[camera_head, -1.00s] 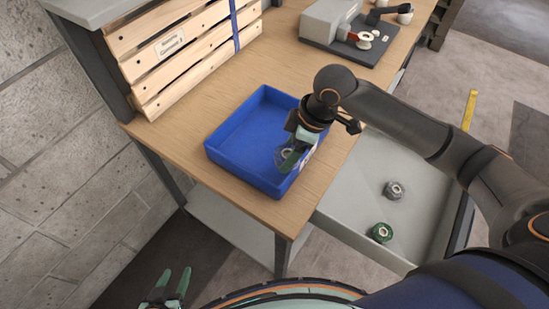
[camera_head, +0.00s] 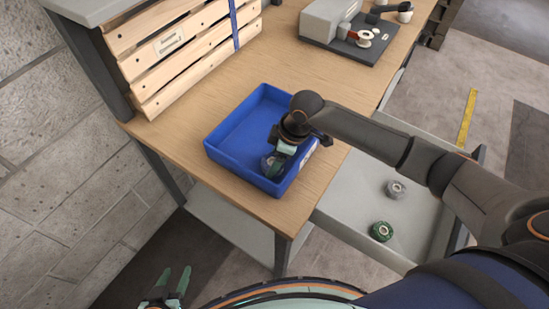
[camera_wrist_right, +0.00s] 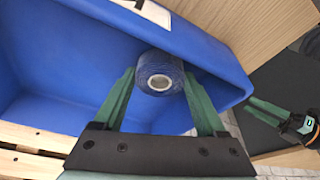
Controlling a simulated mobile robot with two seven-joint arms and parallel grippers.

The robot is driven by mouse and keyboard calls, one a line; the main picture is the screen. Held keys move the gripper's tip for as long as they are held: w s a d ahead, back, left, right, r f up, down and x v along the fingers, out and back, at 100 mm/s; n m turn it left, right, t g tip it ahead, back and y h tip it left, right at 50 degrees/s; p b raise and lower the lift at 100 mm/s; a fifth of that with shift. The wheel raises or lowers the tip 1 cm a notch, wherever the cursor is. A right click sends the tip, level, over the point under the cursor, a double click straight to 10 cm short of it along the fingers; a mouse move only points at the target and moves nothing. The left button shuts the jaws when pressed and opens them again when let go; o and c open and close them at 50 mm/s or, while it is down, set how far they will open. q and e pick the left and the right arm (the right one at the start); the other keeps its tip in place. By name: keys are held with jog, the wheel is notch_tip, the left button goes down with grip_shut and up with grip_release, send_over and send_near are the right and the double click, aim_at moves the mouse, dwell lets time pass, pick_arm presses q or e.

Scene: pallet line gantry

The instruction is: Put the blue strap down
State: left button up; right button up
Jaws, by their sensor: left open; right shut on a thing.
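The blue strap (camera_head: 271,165) is a dark blue roll with a pale core. It is inside the blue bin (camera_head: 228,160), near the bin's front right corner. My right gripper (camera_head: 277,158) reaches down into the bin and is shut on the roll. In the right wrist view the roll (camera_wrist_right: 160,74) sits between the two green fingers, close to the bin wall (camera_wrist_right: 218,50). Whether it touches the bin floor I cannot tell. My left gripper (camera_head: 168,287) is open and empty, low at the left, away from the bench.
The bin stands on a wooden bench (camera_head: 290,70) near its front edge. Wooden slats (camera_head: 180,50) with a blue band stand behind. An open grey drawer (camera_head: 350,205) holds a green roll (camera_head: 381,231) and a grey roll (camera_head: 396,189). A grey device (camera_head: 330,20) is at the back.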

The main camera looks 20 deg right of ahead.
jog(key=shift+f, duration=0.1)
jog(key=o, duration=1.4)
jog(key=shift+o, duration=0.2)
jog(key=v, duration=1.2)
jog(key=shift+p, duration=0.45)
jog(key=shift+w, duration=0.1)
